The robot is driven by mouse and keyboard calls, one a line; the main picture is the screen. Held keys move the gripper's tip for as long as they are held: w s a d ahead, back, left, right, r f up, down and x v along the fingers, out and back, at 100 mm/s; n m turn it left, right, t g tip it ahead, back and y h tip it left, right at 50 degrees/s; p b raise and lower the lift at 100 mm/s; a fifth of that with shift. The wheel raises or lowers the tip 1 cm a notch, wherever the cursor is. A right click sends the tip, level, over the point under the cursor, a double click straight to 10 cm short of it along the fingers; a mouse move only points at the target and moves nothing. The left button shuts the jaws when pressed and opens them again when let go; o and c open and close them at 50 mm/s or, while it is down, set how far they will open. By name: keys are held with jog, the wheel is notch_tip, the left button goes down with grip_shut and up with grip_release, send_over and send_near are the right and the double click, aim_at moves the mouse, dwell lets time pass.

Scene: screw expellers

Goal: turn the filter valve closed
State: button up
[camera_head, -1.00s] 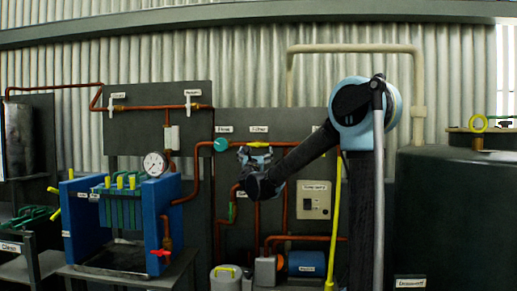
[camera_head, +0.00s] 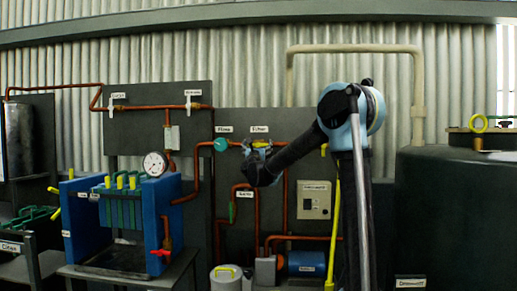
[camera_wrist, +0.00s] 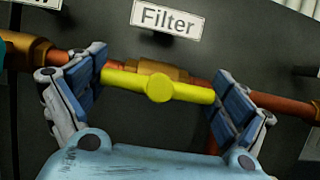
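The filter valve has a yellow bar handle (camera_wrist: 159,87) with a round hub, in front of a brass body on a copper pipe. The handle lies roughly along the pipe, under the "Filter" label (camera_wrist: 166,18). My gripper (camera_wrist: 160,84) is spread wide, one blue-padded finger by each end of the handle. Whether the pads touch the ends is hard to tell. In the head view my gripper (camera_head: 257,147) is at the pipe below the small Filter label (camera_head: 259,129), and it hides most of the valve there.
A teal round fitting (camera_head: 221,145) is on the same pipe, left of the valve. A switch box (camera_head: 314,199) is on the panel to the lower right. A blue filter press (camera_head: 122,215) with a gauge stands left. A large dark tank (camera_head: 455,220) stands right.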

jog(key=shift+c, duration=1)
jog(key=shift+d, duration=0.2)
jog(key=shift+a+m, duration=0.15)
jog(key=shift+m, duration=0.15)
jog(key=shift+m+h, duration=0.3)
jog(key=shift+h, duration=0.1)
jog(key=m+h, duration=0.1)
jog(key=m, duration=0.1)
jog(key=m+h, duration=0.1)
jog(key=m, duration=0.2)
jog(key=shift+g+h, duration=0.3)
jog(key=m+h, duration=0.1)
jog(key=m, duration=0.1)
jog(key=m+g+h, duration=0.1)
jog(key=m, duration=0.2)
jog(key=m+g+h, duration=0.1)
jog(key=m+g, duration=0.1)
jog(key=m, duration=0.2)
jog(key=shift+f+m, duration=0.1)
jog(key=shift+m, duration=0.3)
jog(key=m, duration=0.2)
jog(key=m+g, duration=0.1)
jog(key=m, duration=0.1)
jog(key=m+g, duration=0.1)
jog(key=m, duration=0.1)
jog(key=shift+s+d+f, duration=0.1)
jog(key=shift+d+f, duration=0.1)
jog(key=shift+d, duration=0.1)
jog(key=shift+m+g, duration=0.3)
jog(key=shift+m, duration=0.1)
